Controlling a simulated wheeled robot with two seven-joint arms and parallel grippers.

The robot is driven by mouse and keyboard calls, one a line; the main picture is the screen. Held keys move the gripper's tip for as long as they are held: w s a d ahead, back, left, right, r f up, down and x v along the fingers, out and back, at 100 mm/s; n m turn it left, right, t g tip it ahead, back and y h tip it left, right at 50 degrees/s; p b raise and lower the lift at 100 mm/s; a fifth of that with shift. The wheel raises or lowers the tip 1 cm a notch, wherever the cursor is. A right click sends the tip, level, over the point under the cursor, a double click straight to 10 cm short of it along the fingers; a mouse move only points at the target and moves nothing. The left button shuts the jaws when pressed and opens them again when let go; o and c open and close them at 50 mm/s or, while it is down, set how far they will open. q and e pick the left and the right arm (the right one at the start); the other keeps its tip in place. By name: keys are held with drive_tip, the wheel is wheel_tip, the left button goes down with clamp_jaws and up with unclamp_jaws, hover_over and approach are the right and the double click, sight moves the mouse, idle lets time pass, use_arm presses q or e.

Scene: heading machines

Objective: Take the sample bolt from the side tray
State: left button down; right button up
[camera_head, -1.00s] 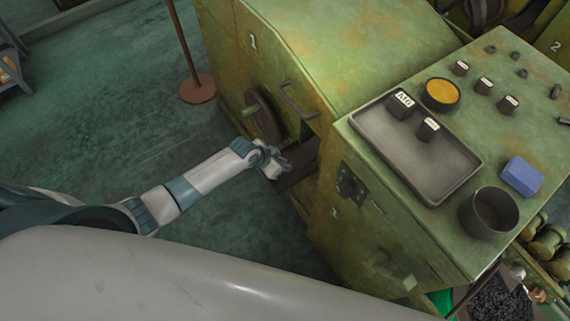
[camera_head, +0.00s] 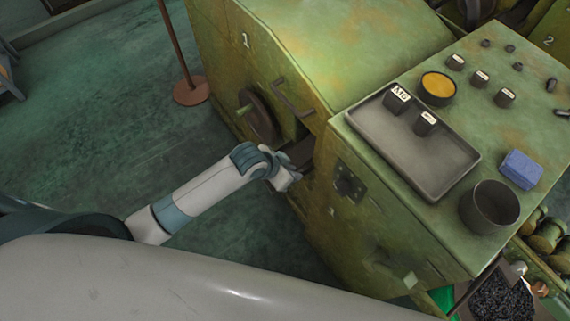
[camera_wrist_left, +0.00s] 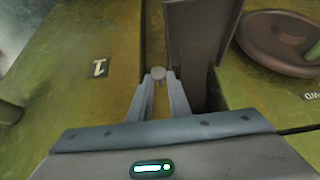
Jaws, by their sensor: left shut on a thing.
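My left gripper (camera_head: 286,180) is at the side of the green machine marked 1, beside the dark side tray (camera_head: 302,152) that juts from it. In the left wrist view, the two fingers of my left gripper (camera_wrist_left: 158,86) are shut on the sample bolt. The bolt's round grey head (camera_wrist_left: 158,73) shows between the fingertips; the rest of it is hidden or too small to make out. The dark side tray (camera_wrist_left: 198,45) stands just right of the fingers in that view. My right gripper is not in view.
A handwheel (camera_head: 260,115) and a bar handle (camera_head: 292,97) are close to the left gripper. The machine top holds a grey tray (camera_head: 440,165) with two labelled dark blocks, a yellow-filled dish (camera_head: 438,88), a dark cup (camera_head: 489,207) and a blue block (camera_head: 521,169). Open floor lies left.

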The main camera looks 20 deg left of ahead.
use_arm(q)
drive_tip(key=shift+s+d+r, duration=0.85)
drive_tip(key=shift+s+d, duration=0.05)
drive_tip(key=shift+s, duration=0.1)
